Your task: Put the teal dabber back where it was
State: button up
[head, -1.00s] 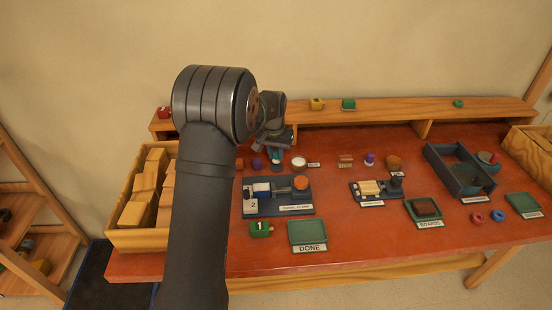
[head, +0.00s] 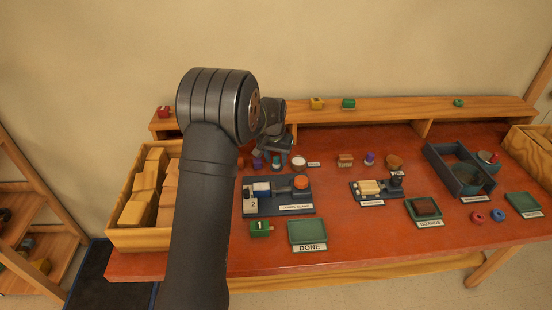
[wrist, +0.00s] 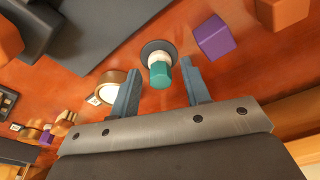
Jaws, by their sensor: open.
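The teal dabber (wrist: 160,74) has a teal end and a white collar. In the wrist view it stands on a dark round disc (wrist: 157,48). My gripper (wrist: 161,68) is open, with one finger on each side of the dabber and a gap showing on both sides. In the head view my gripper (head: 274,148) is at the back left of the red bench, just left of a white-topped round pot (head: 298,162). The dabber is small there and partly hidden by the gripper.
A purple block (wrist: 213,38) stands close to the right finger in the wrist view. The round pot (wrist: 110,85) is close to the left finger. A dark clamp fixture (head: 250,207) lies in front. A wooden shelf (head: 385,108) runs along the back.

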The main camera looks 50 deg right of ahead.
aim_at(277, 157)
notch_tip(277, 157, up, 12)
jog(key=a, duration=0.1)
jog(key=shift+s+a, duration=0.3)
jog(key=shift+a, duration=0.05)
jog(key=shift+f, duration=0.1)
jog(key=f, duration=0.4)
jog(key=d+f, duration=0.1)
jog(key=f, duration=0.7)
jog(key=shift+w+d, duration=0.3)
jog(key=shift+d+r, duration=0.15)
jog(key=shift+r, duration=1.7)
